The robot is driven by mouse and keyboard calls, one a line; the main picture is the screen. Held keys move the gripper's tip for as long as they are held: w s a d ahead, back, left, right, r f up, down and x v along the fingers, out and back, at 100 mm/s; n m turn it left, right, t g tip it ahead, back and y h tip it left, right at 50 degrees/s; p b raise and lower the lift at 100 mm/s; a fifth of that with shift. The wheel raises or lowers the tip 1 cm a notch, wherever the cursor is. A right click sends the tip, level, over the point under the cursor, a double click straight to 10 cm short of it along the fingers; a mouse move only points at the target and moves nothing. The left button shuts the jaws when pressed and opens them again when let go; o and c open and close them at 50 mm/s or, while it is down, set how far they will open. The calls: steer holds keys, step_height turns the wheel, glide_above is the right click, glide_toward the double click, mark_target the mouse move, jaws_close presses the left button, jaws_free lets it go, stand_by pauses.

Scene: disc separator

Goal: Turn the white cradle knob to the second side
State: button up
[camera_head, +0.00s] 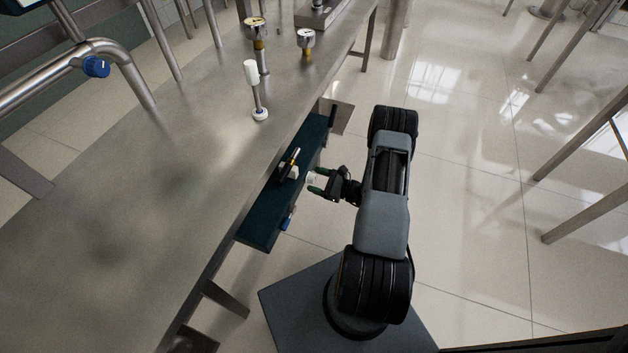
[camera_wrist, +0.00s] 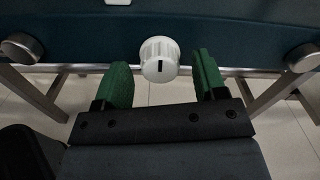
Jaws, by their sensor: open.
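The white cradle knob (camera_wrist: 160,58) is on the front of a dark teal panel (camera_wrist: 220,35) in the wrist view. It has a ribbed rim and a short dark mark on its face, which looks close to upright. My gripper (camera_wrist: 157,75) is open, with its green fingers to the left and right of the knob and apart from it. In the head view the panel (camera_head: 262,205) runs along the table edge, and my gripper (camera_head: 317,182) is beside it with the small white knob (camera_head: 311,177) near the fingertips.
Metal round fittings flank the knob, left (camera_wrist: 21,48) and right (camera_wrist: 303,57). A blue knob (camera_head: 96,67) is on a pipe. Open tiled floor (camera_head: 470,190) lies to the right.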

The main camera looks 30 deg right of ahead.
steer(key=shift+w+a, duration=0.35)
steer(key=shift+c, duration=0.3)
